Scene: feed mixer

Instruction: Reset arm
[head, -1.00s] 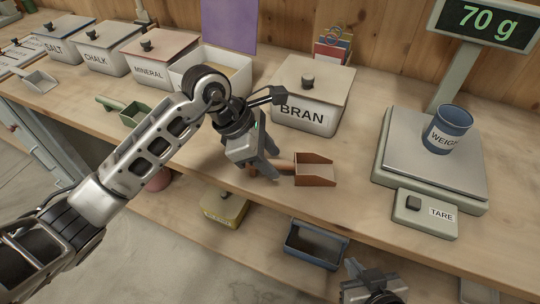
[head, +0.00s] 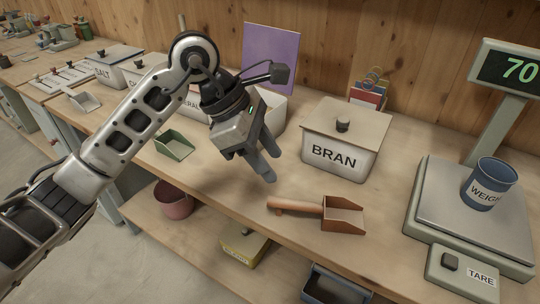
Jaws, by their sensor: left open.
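My left gripper (head: 264,166) is raised over the bench, in front of the BRAN bin and left of it. Its fingers are apart and hold nothing. A brown scoop (head: 338,213) with a wooden handle lies on the bench near the front edge, to the right of and below my left gripper, apart from it. My left arm comes in from the left and hides part of the bins behind it. My right gripper does not show.
The lidded BRAN bin (head: 343,138) stands right of my left gripper. A blue WEIGH cup (head: 489,184) stands on the scale (head: 440,203); its display (head: 510,69) shows 70. A green scoop (head: 175,145) lies to the left. A shelf below holds a pink pot (head: 174,200).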

